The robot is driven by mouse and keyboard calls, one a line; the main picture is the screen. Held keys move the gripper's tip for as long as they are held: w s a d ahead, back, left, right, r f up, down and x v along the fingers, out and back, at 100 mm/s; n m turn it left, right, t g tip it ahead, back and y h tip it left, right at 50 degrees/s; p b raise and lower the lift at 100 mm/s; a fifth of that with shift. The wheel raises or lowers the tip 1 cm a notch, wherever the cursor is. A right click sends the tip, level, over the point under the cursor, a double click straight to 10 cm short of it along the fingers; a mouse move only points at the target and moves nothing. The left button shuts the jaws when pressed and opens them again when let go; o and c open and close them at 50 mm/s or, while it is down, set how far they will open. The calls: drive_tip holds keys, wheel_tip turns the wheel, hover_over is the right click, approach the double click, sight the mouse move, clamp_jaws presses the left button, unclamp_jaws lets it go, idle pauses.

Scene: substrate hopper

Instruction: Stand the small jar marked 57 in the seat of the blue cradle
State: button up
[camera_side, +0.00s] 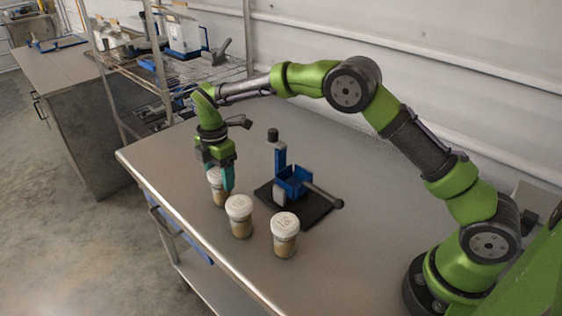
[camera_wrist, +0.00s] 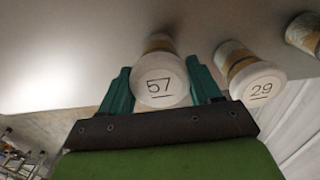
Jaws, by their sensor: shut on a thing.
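The small jar marked 57 (camera_wrist: 160,82) has a white lid and tan contents. It sits between the two fingers of my gripper (camera_wrist: 162,92) in the wrist view, which are shut on it. In the side view my gripper (camera_side: 221,180) points down around this jar (camera_side: 216,186) at the far left of the jars, partly hiding it. The jar looks upright, on or close to the table; I cannot tell which. The blue cradle (camera_side: 293,182) stands to the right on a dark base plate (camera_side: 312,212), with a blue post and a grey lever. Its seat looks empty.
A jar marked 29 (camera_wrist: 258,82) stands close beside my gripper; it is also in the side view (camera_side: 240,214). Another jar, seemingly marked 16 (camera_side: 285,233), stands nearer the front. The metal table (camera_side: 350,270) is otherwise clear. A wire shelf (camera_side: 200,68) stands behind its far end.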

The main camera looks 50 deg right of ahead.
drive_tip(key=shift+r, duration=2.1)
drive_tip(key=shift+r, duration=0.1)
drive_tip(key=s+d+r+m, duration=1.1)
drive_tip(key=s+d+m, duration=0.25)
drive_tip(key=m, duration=0.45)
drive_tip(key=shift+w+d+f, duration=0.15)
drive_tip(key=shift+w+f, duration=0.15)
drive_tip(key=shift+f, duration=1.65)
drive_tip(key=shift+w+d+f, duration=0.1)
drive_tip(key=shift+w+f, duration=0.15)
drive_tip(key=shift+f, duration=1.7)
drive_tip(key=shift+w+d+f, duration=0.15)
drive_tip(key=shift+w+f, duration=0.15)
drive_tip(key=shift+f, duration=1.65)
drive_tip(key=shift+f, duration=0.3)
